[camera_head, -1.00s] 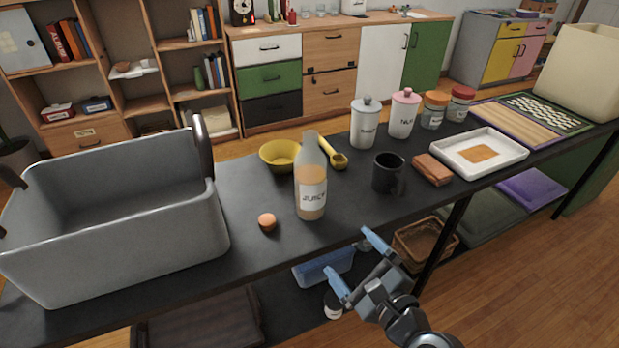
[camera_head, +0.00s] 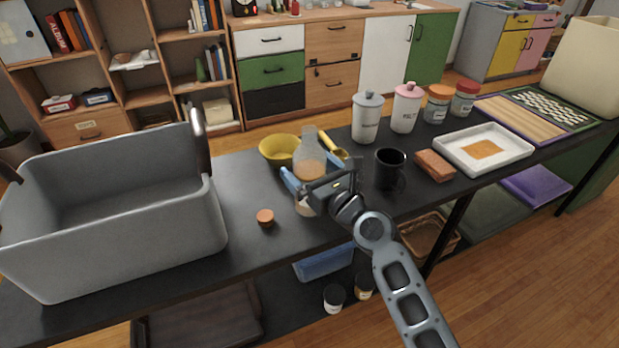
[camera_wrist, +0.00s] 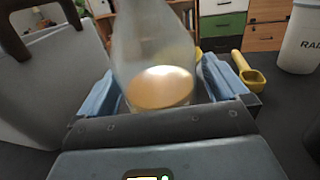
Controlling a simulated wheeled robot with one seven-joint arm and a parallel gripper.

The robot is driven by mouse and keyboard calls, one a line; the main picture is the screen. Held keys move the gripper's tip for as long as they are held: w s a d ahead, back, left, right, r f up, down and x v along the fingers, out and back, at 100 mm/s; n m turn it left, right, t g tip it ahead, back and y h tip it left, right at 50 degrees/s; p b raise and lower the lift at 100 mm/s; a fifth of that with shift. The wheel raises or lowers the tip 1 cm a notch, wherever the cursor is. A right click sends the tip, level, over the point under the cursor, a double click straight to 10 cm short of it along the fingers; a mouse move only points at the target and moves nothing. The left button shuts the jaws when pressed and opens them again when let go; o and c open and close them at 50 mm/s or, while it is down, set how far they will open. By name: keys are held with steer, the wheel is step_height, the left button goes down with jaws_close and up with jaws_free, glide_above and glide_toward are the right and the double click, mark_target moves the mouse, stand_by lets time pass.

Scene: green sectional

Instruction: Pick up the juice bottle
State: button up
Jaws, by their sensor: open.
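The juice bottle (camera_head: 311,160) stands upright on the dark table, clear above and with orange-brown juice inside. My gripper (camera_head: 309,182) is at the bottle's middle, in front of its label, which is mostly hidden. In the wrist view the bottle (camera_wrist: 158,60) rises between the two blue fingers of my gripper (camera_wrist: 158,92), one on each side. The fingers are open, and a small gap shows beside the bottle on the left. Whether the right finger touches it I cannot tell.
A yellow bowl (camera_head: 278,150) and a yellow scoop (camera_wrist: 246,74) are close behind the bottle. A black mug (camera_head: 388,169) stands to the right. A small orange object (camera_head: 265,217) and a large grey bin (camera_head: 110,240) are to the left. White canisters (camera_head: 367,118) stand behind the mug.

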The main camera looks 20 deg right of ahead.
steer(key=shift+w+a, duration=0.2)
steer(key=shift+w, duration=0.65)
steer(key=c, duration=1.4)
